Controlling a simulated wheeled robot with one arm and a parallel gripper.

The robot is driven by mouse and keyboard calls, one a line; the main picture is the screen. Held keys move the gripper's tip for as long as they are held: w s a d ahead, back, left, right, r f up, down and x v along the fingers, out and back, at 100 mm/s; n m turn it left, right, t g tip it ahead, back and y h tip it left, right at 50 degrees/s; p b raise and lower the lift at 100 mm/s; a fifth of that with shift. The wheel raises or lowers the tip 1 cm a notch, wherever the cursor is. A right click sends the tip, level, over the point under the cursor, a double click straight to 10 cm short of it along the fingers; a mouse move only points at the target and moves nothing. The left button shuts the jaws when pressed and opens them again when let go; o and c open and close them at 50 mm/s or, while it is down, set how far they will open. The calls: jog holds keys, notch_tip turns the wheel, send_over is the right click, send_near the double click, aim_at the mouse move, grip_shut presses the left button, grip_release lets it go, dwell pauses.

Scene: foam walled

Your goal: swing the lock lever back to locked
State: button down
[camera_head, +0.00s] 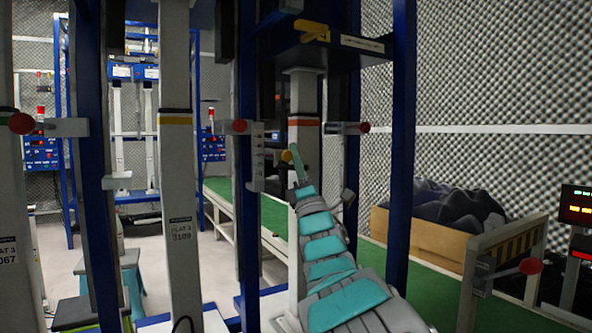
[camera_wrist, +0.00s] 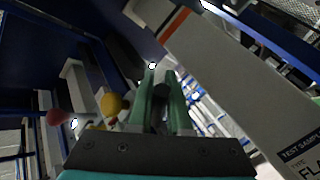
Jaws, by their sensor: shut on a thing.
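My gripper (camera_head: 296,158) reaches up to the white post with an orange band in the middle of the head view. A yellow knob (camera_head: 287,156), which appears to belong to the lock lever, shows just left of the fingertips. In the wrist view the green fingers (camera_wrist: 161,84) are shut on a dark, rounded piece between them, probably part of the lever. The yellow knob (camera_wrist: 112,103) is close on the left there. The lever's shaft and pivot are mostly hidden by my fingers, so its angle cannot be told.
Red-knobbed handles flank the post on the left (camera_head: 239,126) and right (camera_head: 364,128). Blue uprights (camera_head: 402,150) stand close to my arm. A green conveyor (camera_head: 430,275) runs behind, with a barrier (camera_head: 500,262) at right.

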dwell(0.3)
jog(key=c, duration=0.8)
grip_release()
jog(key=shift+c, duration=0.2)
jog(key=shift+s+f, duration=0.1)
jog(key=v, duration=0.7)
jog(key=shift+s+f, duration=0.15)
jog(key=shift+f, duration=0.05)
